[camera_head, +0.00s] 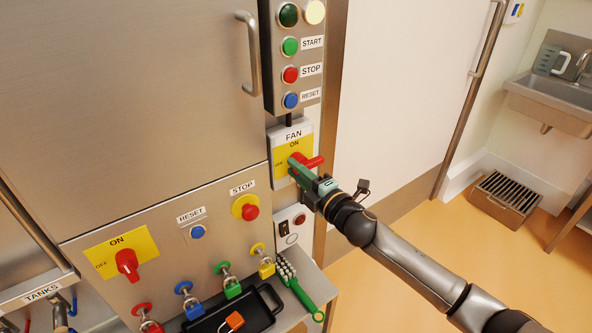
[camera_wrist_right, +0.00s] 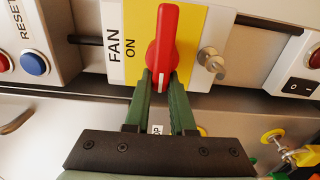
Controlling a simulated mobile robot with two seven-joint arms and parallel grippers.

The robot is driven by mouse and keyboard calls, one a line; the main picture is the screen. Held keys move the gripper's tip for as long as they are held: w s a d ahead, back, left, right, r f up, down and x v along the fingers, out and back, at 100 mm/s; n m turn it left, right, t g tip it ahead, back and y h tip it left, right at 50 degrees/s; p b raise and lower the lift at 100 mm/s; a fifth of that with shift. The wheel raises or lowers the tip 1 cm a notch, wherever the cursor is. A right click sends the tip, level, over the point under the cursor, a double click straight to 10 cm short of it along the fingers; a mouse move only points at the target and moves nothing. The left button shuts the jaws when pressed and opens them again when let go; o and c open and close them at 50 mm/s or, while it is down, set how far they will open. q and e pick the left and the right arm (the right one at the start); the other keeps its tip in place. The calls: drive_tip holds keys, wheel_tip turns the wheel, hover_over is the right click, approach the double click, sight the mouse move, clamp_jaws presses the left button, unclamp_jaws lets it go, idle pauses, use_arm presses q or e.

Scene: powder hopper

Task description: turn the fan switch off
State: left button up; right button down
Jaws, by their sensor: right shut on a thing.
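The fan switch has a red handle (camera_head: 315,162) on a yellow plate (camera_head: 281,157) under the label FAN. ON is printed at the top of the plate and OFF at its left. The handle lies roughly crosswise, one end sticking out to the right. My right gripper (camera_head: 297,167) is at its left end. In the right wrist view the green fingers (camera_wrist_right: 162,82) are shut on the end of the red handle (camera_wrist_right: 167,35) that bears a white mark. The fingers partly cover that end. My left gripper is not in view.
Above the switch is a column of START, STOP and RESET buttons (camera_head: 290,75). A small panel with a black rocker (camera_head: 284,228) sits below. Another red rotary switch (camera_head: 127,262) and several coloured padlocks (camera_head: 232,288) are at lower left. A green brush (camera_head: 299,290) lies below the gripper.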

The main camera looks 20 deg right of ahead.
drive_tip(key=shift+w+d, duration=0.2)
drive_tip(key=shift+d, duration=0.3)
drive_tip(key=c, duration=0.8)
unclamp_jaws()
drive_tip(key=shift+o, duration=0.2)
drive_tip(key=shift+a, duration=0.15)
drive_tip(key=shift+s, duration=0.15)
drive_tip(key=b+v, duration=0.1)
drive_tip(key=v, duration=1.1)
drive_tip(key=shift+s, duration=0.15)
drive_tip(key=s+a+f+m+g+h+p, duration=0.2)
drive_tip(key=s+f+m+g, duration=0.2)
drive_tip(key=s+f+m, duration=0.6)
drive_tip(key=s+a+f+m+g+h+p, duration=0.1)
drive_tip(key=s+f+m+g+h+p, duration=0.1)
drive_tip(key=s+f+m, duration=0.8)
wheel_tip(320, 180, down, 4)
drive_tip(key=shift+s+a+f+g+p, duration=0.15)
drive_tip(key=shift+s+a+g+p, duration=0.25)
drive_tip(key=shift+s+g, duration=0.65)
